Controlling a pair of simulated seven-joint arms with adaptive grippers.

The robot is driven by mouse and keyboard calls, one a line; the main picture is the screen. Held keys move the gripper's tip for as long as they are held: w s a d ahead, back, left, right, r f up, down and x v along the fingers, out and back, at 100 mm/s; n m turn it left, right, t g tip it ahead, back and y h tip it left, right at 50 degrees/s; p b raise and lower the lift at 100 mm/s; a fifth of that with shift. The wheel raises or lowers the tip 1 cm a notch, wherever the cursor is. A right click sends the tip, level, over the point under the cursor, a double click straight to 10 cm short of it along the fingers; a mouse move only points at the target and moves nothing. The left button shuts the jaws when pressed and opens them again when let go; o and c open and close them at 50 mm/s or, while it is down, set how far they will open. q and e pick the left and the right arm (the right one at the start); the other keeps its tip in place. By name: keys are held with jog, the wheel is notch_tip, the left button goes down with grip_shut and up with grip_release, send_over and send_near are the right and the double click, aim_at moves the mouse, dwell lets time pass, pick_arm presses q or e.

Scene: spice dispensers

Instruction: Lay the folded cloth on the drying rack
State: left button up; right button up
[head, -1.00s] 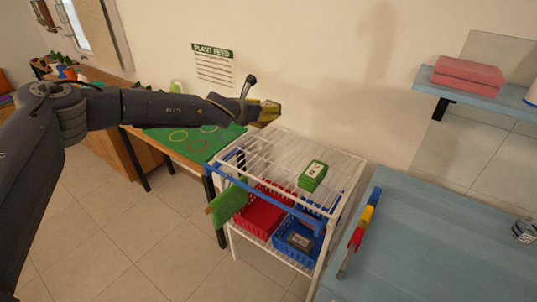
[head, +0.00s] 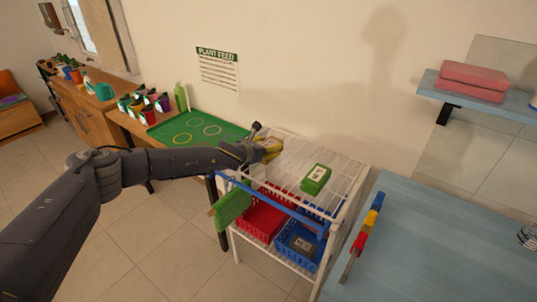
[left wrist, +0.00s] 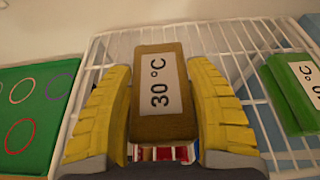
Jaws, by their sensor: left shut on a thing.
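My left gripper (head: 269,148) is at the back left part of the white wire drying rack (head: 345,159). In the left wrist view its two yellow fingers (left wrist: 160,118) are shut on a folded mustard-brown cloth (left wrist: 150,128) with a white "30 °C" label. The cloth is over the rack's left part; whether it touches the wires I cannot tell. A folded green cloth (head: 317,174) with a white label lies on the rack; in the left wrist view it is at the right (left wrist: 298,92). My right gripper is not in view.
Below the rack top are a red basket (head: 262,218) and a blue basket (head: 299,243). A green cloth (head: 230,207) hangs at the rack's front left. A green mat (head: 198,130) lies left, a blue table (head: 430,240) stands right. Bare wires surround the green folded cloth.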

pick_arm(q)
jog(key=shift+f, duration=1.8)
jog(key=shift+f, duration=0.15)
jog(key=o, duration=1.2)
jog(key=shift+s+a+r, duration=0.25)
jog(key=shift+s+r, duration=0.05)
jog(key=v, duration=1.1)
jog(key=shift+s+a, duration=0.1)
